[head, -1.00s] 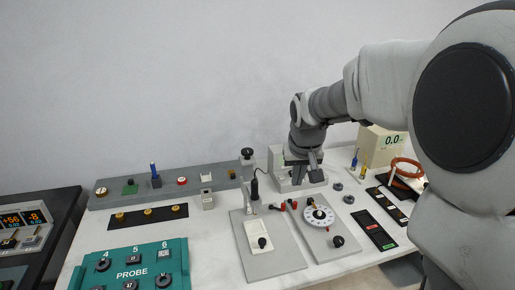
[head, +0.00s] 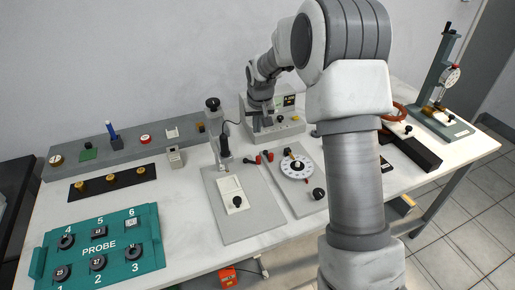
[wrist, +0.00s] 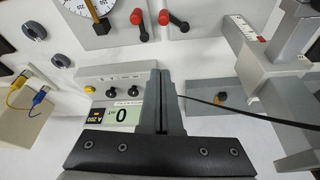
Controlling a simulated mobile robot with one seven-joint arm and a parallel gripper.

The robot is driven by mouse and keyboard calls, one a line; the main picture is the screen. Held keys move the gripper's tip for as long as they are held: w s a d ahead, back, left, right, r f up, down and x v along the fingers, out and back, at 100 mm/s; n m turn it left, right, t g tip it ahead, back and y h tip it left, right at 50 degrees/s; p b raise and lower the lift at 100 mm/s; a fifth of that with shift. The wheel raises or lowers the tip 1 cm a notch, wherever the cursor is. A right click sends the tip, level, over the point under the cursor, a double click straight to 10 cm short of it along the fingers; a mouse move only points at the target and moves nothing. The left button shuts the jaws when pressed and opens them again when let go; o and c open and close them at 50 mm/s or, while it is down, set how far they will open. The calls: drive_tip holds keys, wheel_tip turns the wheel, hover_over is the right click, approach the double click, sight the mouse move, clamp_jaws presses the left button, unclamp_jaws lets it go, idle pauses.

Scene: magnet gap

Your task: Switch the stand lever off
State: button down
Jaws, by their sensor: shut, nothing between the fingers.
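The stand (head: 214,130) is a grey post with a black top knob on a flat grey plate (head: 236,222). A small lever with red and dark parts (head: 250,160) sits near that plate's far right corner. In the wrist view this lever (wrist: 173,20) lies near the top, beside a second red-tipped lever (wrist: 140,24) on the dial plate. I cannot tell its on or off side. My gripper (head: 262,124) is shut and empty, beyond both levers and in front of the meter box. Its closed fingers (wrist: 160,75) point toward the levers, apart from them.
The meter box (head: 288,122) with knobs is close to my gripper. A black cable (wrist: 250,116) runs beside the fingers. The dial (head: 297,167) stands right of the stand. A teal probe box (head: 100,272) is at front left. White table is bare between the boxes.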

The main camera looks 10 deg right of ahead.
drive_tip(key=x, duration=1)
drive_tip(key=shift+s+b, duration=0.1)
drive_tip(key=shift+b, duration=0.3)
drive_tip(key=shift+s+a+r, duration=0.1)
drive_tip(key=shift+s, duration=1.9)
